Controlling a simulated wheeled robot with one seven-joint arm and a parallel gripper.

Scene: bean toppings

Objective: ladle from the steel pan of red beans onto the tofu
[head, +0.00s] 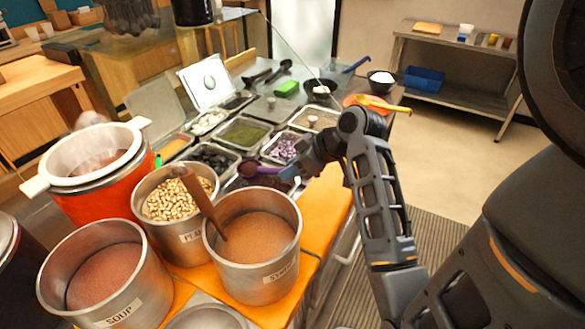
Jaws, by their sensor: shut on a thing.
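My gripper (294,174) is shut on a purple ladle (262,170) and holds it out to the left. The ladle's bowl is over or in a steel pan (232,186) with dark reddish contents, likely the red beans; I cannot tell whether it touches them. The ladle and my gripper hide part of this pan. A dark bowl (319,97) with something white in it, possibly the tofu, stands at the back of the counter, beyond my gripper. Another dark bowl (381,89) with a white heap stands farther right; I cannot tell which holds the tofu.
Large steel pots stand in front: peanuts (150,240), brown powder with a wooden handle (225,270), and soup (140,285). An orange pot (105,195) is at left. Several topping pans surround the ladle. A yellow-handled utensil (380,104) lies behind my arm. Open floor is at right.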

